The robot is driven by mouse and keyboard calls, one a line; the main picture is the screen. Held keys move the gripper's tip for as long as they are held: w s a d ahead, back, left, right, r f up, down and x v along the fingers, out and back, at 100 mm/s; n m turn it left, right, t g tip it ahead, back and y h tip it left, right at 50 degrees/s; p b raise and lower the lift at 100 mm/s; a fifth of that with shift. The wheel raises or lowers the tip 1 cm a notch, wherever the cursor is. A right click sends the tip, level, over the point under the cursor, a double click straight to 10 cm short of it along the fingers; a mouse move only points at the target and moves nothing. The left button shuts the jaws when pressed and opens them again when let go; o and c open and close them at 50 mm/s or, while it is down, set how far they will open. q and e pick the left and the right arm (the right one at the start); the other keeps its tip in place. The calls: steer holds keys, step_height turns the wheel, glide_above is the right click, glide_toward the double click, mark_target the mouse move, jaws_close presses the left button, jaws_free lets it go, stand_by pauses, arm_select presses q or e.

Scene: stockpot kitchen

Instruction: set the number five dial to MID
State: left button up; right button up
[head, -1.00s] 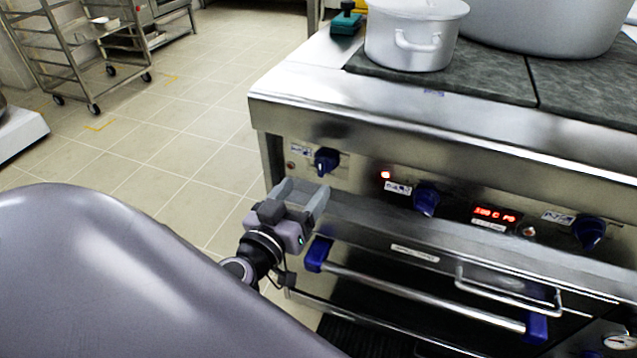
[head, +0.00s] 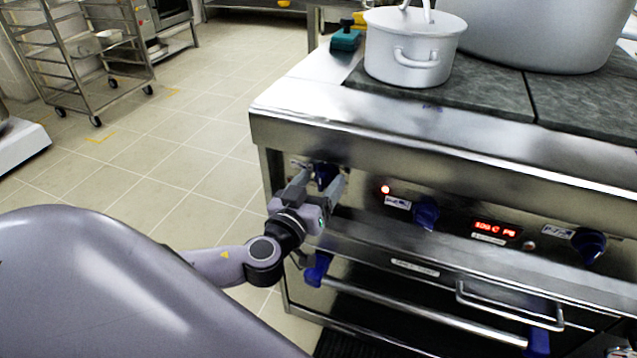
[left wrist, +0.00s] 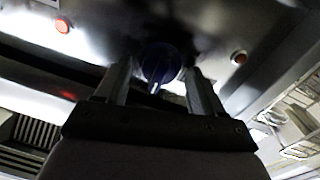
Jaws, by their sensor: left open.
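Several blue dials sit on the stove's steel front panel. The leftmost dial (head: 325,173) is partly hidden by my left gripper (head: 322,178) in the head view. The left gripper is open, with one finger on each side of this dial. In the left wrist view the dial (left wrist: 158,64) shows between the tips of the open fingers (left wrist: 155,75); I cannot tell whether they touch it. The middle dial (head: 426,214) and the right dial (head: 588,244) stand clear. The dial labels are too small to read, so I cannot tell which is number five. My right gripper is not in view.
A blue-ended oven handle (head: 420,312) runs below the panel. A red lamp (head: 385,189) and a red display (head: 495,229) are lit. A white pot (head: 412,62) stands on the dark stove top (head: 490,92). The tiled floor at left is open, with a rack (head: 88,60) behind.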

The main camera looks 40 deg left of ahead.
arm_select(q)
steer(key=c, duration=1.1)
steer(key=shift+o, duration=0.2)
